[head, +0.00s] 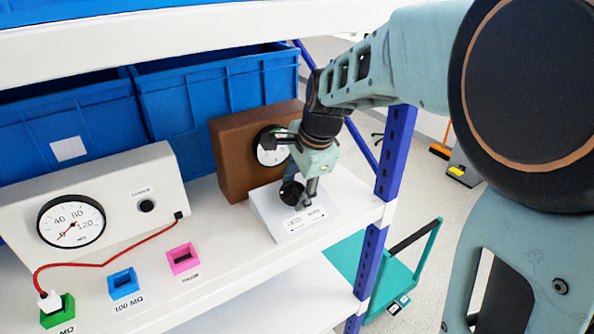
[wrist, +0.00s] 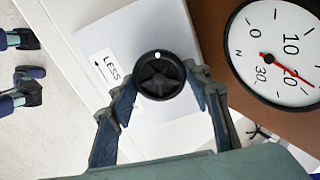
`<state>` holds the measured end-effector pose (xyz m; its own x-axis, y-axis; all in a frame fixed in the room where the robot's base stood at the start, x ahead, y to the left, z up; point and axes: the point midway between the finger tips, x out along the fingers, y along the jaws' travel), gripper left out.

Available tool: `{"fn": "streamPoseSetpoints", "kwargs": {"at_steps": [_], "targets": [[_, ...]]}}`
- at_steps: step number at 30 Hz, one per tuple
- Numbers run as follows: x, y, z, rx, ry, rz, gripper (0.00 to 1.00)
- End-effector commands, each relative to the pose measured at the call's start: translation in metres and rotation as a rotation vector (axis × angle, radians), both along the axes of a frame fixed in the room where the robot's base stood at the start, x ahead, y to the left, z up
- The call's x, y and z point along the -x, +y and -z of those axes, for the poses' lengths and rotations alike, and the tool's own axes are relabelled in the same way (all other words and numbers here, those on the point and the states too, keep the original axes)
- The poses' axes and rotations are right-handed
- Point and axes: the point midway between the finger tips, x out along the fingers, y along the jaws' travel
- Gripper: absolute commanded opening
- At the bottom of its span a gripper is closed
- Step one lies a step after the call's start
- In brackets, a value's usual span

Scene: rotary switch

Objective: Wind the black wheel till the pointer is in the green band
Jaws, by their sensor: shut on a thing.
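The black wheel (wrist: 160,82) is a small round spoked knob with a white dot near its rim, on a white sloped panel (wrist: 135,35). It also shows in the head view (head: 291,193). My gripper (wrist: 163,88) has one finger on each side of the wheel and is shut on it. The gauge (wrist: 280,52) has a white face, black rim and a red pointer (wrist: 290,70) slanting to the lower right, past the 30 side. Its face is cut off at the right in the wrist view, and my gripper partly hides it in the head view. No green band can be made out.
The gauge is on a brown box (head: 231,150) behind the panel. To the left are a white box (head: 160,180) with another gauge, a red cable, and green, blue and pink sockets. Blue crates (head: 215,95) stand behind. A blue shelf post (head: 394,155) rises at the right.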

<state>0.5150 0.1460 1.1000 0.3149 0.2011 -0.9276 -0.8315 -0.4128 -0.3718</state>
Motion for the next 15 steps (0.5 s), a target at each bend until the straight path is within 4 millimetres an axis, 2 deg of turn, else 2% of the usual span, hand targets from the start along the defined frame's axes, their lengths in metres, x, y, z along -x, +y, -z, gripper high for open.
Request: {"fn": "streamPoseSetpoints", "kwargs": {"at_steps": [15], "targets": [[-0.0004, -0.0006, 0.0001, -0.014, 0.009, 0.045, 0.21]]}}
